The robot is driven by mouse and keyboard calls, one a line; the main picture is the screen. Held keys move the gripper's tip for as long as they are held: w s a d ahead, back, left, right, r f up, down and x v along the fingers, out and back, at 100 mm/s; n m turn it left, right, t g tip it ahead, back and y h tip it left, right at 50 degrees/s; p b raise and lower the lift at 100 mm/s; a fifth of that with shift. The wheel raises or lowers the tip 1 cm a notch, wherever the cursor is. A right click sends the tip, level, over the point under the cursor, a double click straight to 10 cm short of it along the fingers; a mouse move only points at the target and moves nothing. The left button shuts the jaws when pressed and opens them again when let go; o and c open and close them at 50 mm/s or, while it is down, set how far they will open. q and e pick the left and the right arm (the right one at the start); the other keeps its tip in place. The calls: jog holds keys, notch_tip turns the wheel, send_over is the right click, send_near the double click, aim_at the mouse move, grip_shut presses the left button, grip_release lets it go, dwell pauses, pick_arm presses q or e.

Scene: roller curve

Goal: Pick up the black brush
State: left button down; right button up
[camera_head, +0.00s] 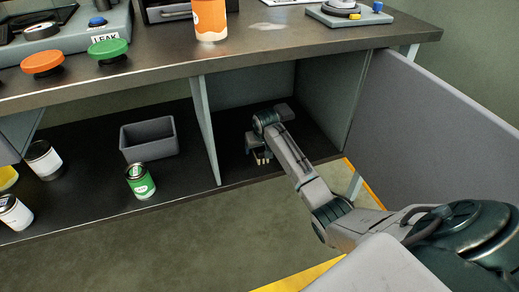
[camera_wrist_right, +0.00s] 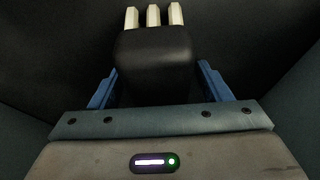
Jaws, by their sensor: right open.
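The black brush (camera_wrist_right: 153,52) is seen close up in the right wrist view, with a dark body and three pale blocks at its far end. The pale ends (camera_head: 263,158) show small in the head view, inside the right compartment of the workbench. My right gripper (camera_wrist_right: 158,80) is open, with one blue finger on each side of the brush's near part. I cannot tell whether the fingers touch it. In the head view my right gripper (camera_head: 256,143) is inside that compartment and hides most of the brush. My left gripper is not in view.
A divider (camera_head: 206,130) bounds the compartment on the left, and an open grey door (camera_head: 430,110) stands on the right. The benchtop (camera_head: 300,52) lies above. The left compartment holds a grey bin (camera_head: 148,152), a green can (camera_head: 140,188) and other cans.

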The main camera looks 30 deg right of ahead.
jog(key=shift+f+p, duration=0.2)
jog(key=shift+p, duration=0.2)
jog(key=shift+c, duration=0.2)
jog(key=c, duration=1.1)
